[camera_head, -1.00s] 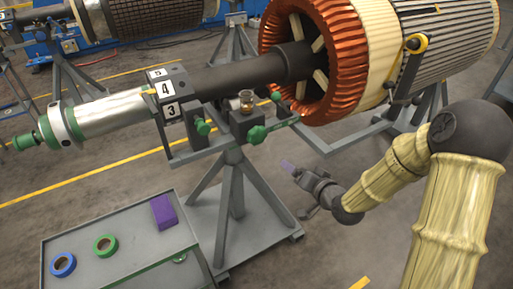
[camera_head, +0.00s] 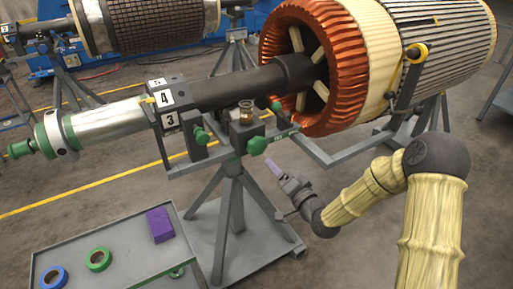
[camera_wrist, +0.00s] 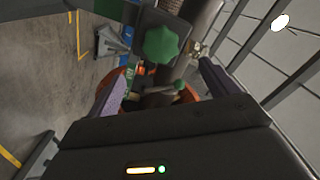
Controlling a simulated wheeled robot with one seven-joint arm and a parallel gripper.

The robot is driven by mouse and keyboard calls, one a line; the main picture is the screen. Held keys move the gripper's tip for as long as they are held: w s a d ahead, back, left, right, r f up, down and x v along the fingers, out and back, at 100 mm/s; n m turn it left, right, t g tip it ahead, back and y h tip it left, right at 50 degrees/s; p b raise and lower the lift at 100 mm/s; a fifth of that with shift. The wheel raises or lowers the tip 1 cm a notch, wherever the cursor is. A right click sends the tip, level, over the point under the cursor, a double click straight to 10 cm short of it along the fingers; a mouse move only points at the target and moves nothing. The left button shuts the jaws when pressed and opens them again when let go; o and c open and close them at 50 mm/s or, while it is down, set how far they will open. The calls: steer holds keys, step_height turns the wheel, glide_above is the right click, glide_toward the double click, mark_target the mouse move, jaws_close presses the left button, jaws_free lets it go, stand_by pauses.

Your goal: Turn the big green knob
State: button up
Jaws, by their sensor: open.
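The big green knob (camera_head: 257,145) is on the front of the grey rotor stand (camera_head: 237,170), below a small glass jar. In the wrist view, the knob (camera_wrist: 161,44) shows as a lobed green disc, ahead of and between my fingers. My gripper (camera_head: 275,168) is just below and to the right of the knob in the head view. Its purple-tipped fingers stand apart in the wrist view (camera_wrist: 163,88), with nothing held between them. The knob appears clear of the fingers. A second, smaller green knob (camera_head: 200,136) is to its left on the stand.
A glass jar (camera_head: 246,112) with brown contents stands on the bracket above the knob. The rotor shaft (camera_head: 240,83) runs behind it into a copper-wound stator (camera_head: 340,60). A grey cart (camera_head: 120,250) with tape rolls and a purple block (camera_head: 160,224) is at lower left.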

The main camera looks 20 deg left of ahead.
mark_target(258, 149)
steer(key=x, duration=1.4)
steer(key=shift+p, duration=0.4)
steer(key=c, duration=1)
